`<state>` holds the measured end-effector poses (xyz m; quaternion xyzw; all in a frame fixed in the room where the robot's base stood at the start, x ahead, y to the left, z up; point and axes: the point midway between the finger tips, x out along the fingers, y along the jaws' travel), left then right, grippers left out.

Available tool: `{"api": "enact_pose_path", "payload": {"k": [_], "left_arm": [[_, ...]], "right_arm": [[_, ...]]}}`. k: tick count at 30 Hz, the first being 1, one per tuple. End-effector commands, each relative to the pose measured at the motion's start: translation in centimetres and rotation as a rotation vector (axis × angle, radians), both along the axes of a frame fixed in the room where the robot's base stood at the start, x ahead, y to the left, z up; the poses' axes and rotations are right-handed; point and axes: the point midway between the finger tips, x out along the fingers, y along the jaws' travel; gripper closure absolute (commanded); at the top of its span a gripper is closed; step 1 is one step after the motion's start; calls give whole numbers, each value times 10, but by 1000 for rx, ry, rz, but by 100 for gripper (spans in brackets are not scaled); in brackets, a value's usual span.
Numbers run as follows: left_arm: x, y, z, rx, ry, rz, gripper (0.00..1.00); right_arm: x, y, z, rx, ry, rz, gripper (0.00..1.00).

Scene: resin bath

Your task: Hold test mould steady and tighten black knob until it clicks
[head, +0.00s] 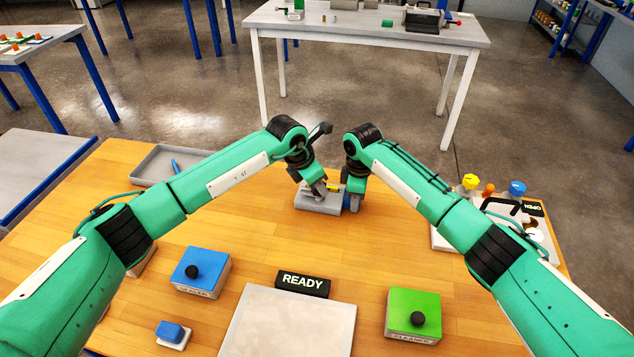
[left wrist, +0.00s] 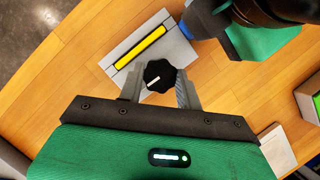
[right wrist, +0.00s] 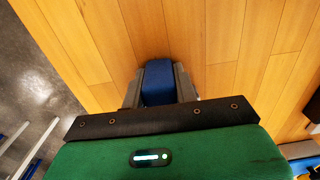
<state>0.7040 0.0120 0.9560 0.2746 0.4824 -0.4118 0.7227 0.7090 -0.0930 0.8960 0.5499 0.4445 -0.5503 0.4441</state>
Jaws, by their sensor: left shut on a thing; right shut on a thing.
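The grey test mould (head: 318,204) lies on the wooden table near its far edge; a yellow strip runs along its top. In the left wrist view the mould (left wrist: 182,57) shows with the black knob (left wrist: 159,74), which has a white mark. My left gripper (head: 322,188) points down at the mould, its fingers closed on the knob's two sides. My right gripper (head: 353,197) is at the mould's right end, shut on a blue block (right wrist: 158,82). Whether this block is fixed to the mould is hidden. The knob is covered by the left gripper in the head view.
A grey tray (head: 150,165) with a blue pen stands at the back left. A blue box (head: 205,262), a READY sign (head: 302,283), a pale plate (head: 290,325) and a green box (head: 414,300) are nearer. A white tray with coloured-top items stands right.

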Motion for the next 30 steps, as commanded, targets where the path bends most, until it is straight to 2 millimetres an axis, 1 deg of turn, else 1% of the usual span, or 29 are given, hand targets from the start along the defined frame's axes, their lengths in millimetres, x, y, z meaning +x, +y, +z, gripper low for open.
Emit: {"api": "enact_pose_path", "payload": {"k": [5, 11, 17, 30], "left_arm": [[0, 0, 1, 1, -1, -21, 88], [1, 1, 0, 3, 1, -105, 88], [2, 1, 0, 4, 1, -260, 88], [5, 0, 0, 3, 2, -677, 88]], "right_arm": [[0, 0, 0, 0, -1, 0, 100], [0, 0, 0, 0, -1, 0, 100], [0, 0, 0, 0, -1, 0, 100], [0, 0, 1, 0, 0, 1, 100]]}}
